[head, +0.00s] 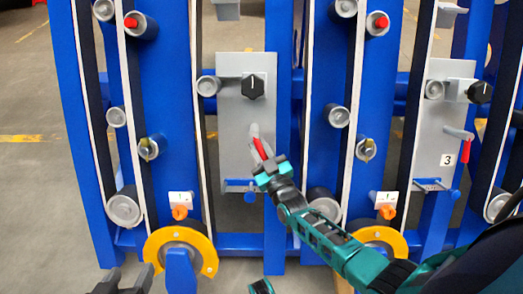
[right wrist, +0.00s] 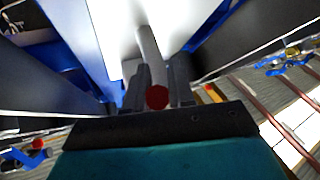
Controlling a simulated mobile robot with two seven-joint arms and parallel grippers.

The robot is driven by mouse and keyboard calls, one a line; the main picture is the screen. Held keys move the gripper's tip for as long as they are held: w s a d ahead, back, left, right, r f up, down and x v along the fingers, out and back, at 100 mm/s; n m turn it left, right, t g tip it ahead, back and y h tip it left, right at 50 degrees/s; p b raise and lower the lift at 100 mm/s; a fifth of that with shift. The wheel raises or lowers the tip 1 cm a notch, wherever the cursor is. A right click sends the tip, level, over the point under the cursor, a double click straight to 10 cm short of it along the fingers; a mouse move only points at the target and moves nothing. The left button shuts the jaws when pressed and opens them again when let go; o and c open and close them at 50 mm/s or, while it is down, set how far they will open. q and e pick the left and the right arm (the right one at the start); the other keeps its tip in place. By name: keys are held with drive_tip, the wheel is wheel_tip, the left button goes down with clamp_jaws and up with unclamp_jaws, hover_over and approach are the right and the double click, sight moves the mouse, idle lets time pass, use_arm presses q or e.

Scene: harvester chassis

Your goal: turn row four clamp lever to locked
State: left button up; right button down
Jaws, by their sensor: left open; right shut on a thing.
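A clamp lever with a red grip (head: 261,148) sits on the grey plate (head: 232,115) in the middle of the head view. It leans slightly, with its grey pivot end up and the red end down to the right. My right gripper (head: 268,166) is shut on this lever and covers its lower end. In the right wrist view the red lever end (right wrist: 157,97) shows between the fingers, with its grey shaft (right wrist: 148,45) running up. No row number shows on this plate. My left gripper (head: 124,281) is open and empty at the bottom left, partly cut off.
A similar plate marked 3 (head: 447,160) stands to the right, with its own red lever (head: 459,133). A black knob (head: 253,86) sits above the held lever. Blue posts, belts and rollers flank the plates. Orange rings (head: 208,252) sit low in front. Open floor lies at the left.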

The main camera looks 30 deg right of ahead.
drive_tip(key=shift+w+a+f+m+h, duration=0.1)
drive_tip(key=shift+a+m+h, duration=0.15)
drive_tip(key=shift+m+h, duration=0.4)
drive_tip(key=shift+w+a+f+m+h, duration=0.1)
drive_tip(key=shift+a+m+h, duration=0.1)
drive_tip(key=shift+m+h, duration=0.45)
drive_tip(key=shift+r+m, duration=0.1)
drive_tip(key=shift+m, duration=0.3)
drive_tip(key=c, duration=1.1)
unclamp_jaws()
drive_tip(key=shift+o, duration=0.2)
drive_tip(key=shift+s, duration=0.1)
